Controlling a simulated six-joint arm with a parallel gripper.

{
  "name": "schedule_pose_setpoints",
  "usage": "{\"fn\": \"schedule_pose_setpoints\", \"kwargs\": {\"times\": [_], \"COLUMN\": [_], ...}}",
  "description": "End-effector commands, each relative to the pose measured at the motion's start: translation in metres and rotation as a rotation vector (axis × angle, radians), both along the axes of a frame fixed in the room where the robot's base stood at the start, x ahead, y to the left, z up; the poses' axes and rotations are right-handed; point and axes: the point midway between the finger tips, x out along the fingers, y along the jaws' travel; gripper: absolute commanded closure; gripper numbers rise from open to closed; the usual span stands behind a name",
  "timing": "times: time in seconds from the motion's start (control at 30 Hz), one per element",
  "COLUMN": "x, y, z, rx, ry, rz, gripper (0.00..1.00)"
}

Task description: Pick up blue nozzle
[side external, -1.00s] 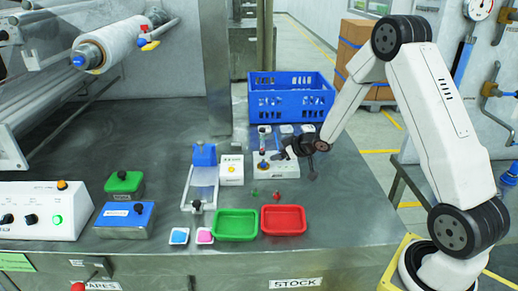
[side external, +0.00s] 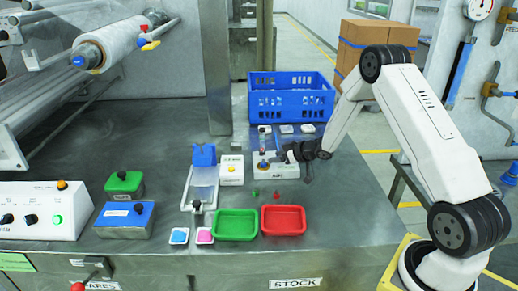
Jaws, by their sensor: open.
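My gripper (side external: 296,161) is open and empty over the right part of a small white block (side external: 289,173) on the steel bench. A small blue piece (side external: 263,164) with an orange tint beside it sits at the left of this block; it may be the blue nozzle, but it is too small to be sure. My gripper is to its right and apart from it. A small green piece (side external: 255,192) and a small red piece (side external: 277,196) stand on the bench in front of the block.
A green tray (side external: 235,239) and a red tray (side external: 283,234) lie at the front. A blue crate (side external: 291,101) stands behind. A white box (side external: 231,170) and a blue-topped stand (side external: 203,155) are to the left. The bench right of the red tray is clear.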

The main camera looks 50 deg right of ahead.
Motion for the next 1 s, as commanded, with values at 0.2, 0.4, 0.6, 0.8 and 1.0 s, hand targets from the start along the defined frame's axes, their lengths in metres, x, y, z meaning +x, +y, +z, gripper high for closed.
{"fn": "schedule_pose_setpoints", "kwargs": {"times": [0.2, 0.4, 0.6, 0.8, 1.0], "x": [0.002, 0.011, 0.028, 0.041, 0.045], "y": [0.001, 0.004, 0.009, 0.011, 0.011], "z": [-0.001, -0.008, -0.019, -0.027, -0.027], "rx": [0.000, 0.000, -0.001, -0.002, -0.002], "ry": [0.001, 0.002, 0.001, 0.001, 0.000], "rz": [0.000, 0.002, 0.001, 0.000, -0.001], "gripper": [0.43, 0.43, 0.43, 0.43, 0.43]}}
